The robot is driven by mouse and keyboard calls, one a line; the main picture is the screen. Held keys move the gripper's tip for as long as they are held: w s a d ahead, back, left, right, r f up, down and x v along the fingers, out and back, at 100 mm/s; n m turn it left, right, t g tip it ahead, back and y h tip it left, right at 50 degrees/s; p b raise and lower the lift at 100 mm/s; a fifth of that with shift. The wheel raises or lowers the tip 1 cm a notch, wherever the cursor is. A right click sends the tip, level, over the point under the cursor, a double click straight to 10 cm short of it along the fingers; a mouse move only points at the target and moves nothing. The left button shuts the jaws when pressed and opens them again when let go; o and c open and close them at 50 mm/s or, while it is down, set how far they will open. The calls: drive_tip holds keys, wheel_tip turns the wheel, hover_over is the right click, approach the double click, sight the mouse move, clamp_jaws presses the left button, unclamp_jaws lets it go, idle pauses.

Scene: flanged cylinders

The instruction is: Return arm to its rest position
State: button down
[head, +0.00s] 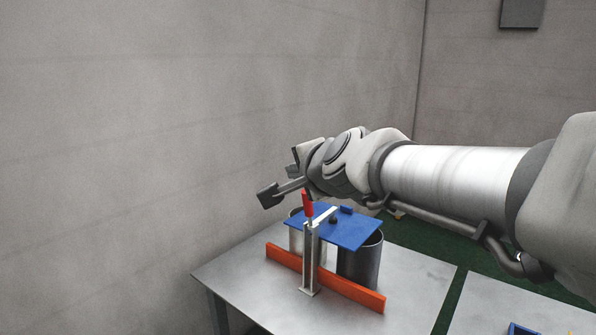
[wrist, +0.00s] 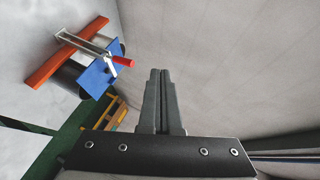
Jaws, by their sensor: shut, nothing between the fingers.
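My arm reaches in from the right in the head view, with the wrist above the far side of the table. My gripper (wrist: 159,75) shows in the wrist view with its two fingers together and nothing between them. In the head view the blue plate (head: 352,231) lies across the tops of grey cylinders (head: 360,262). A clamp (head: 310,262) with a red handle (head: 307,204) stands upright in front of the plate. In the wrist view the blue plate (wrist: 96,78) and red handle (wrist: 123,62) are to the left, apart from the fingers.
A long orange bar (head: 345,288) lies along the grey table (head: 235,272) by the clamp. Walls stand behind and left. A second table (head: 490,305) is at the lower right, past a gap with green floor. The wrist view shows bare wall right of the fingers.

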drive_tip(key=s+d+f+n+g+h, duration=0.1)
drive_tip(key=s+d+f+n, duration=0.3)
drive_tip(key=s, duration=0.4)
drive_tip(key=s+d+f+n+g+h+p, duration=0.1)
drive_tip(key=s+d+f+n+g, duration=0.3)
drive_tip(key=s, duration=0.4)
drive_tip(key=s+d+f+n+g+h+p, duration=0.1)
drive_tip(key=s+d+f+n+g+h, duration=0.1)
drive_tip(key=s+d+f, duration=0.3)
drive_tip(key=s+d+n, duration=0.1)
drive_tip(key=s, duration=0.2)
drive_tip(key=shift+d+f+n, duration=0.2)
drive_tip(key=shift+d+n, duration=0.05)
drive_tip(key=shift+n, duration=0.15)
